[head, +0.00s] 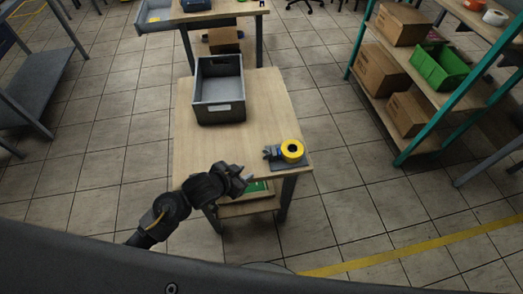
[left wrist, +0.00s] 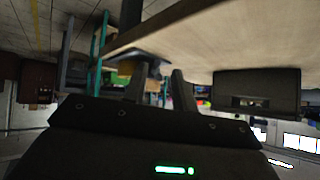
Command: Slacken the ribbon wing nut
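A yellow ribbon roll (head: 291,150) stands on a small grey holder (head: 287,164) at the near right corner of the wooden table. A small grey part (head: 271,152) sits at the roll's left side; I cannot make out clearly whether it is the wing nut. My left gripper (head: 243,179) is over the table's near edge, left of and nearer than the holder, apart from it. In the left wrist view, its two fingers (left wrist: 158,82) stand apart with nothing between them. A dark holder part (left wrist: 140,57) shows beyond the fingers there. My right gripper is not in view.
A grey crate (head: 220,103) stands on the far part of the wooden table (head: 262,120). The tabletop between crate and holder is clear. A green item (head: 260,186) is under the near edge. Shelves with cardboard boxes (head: 383,72) and a green bin (head: 440,68) stand at right.

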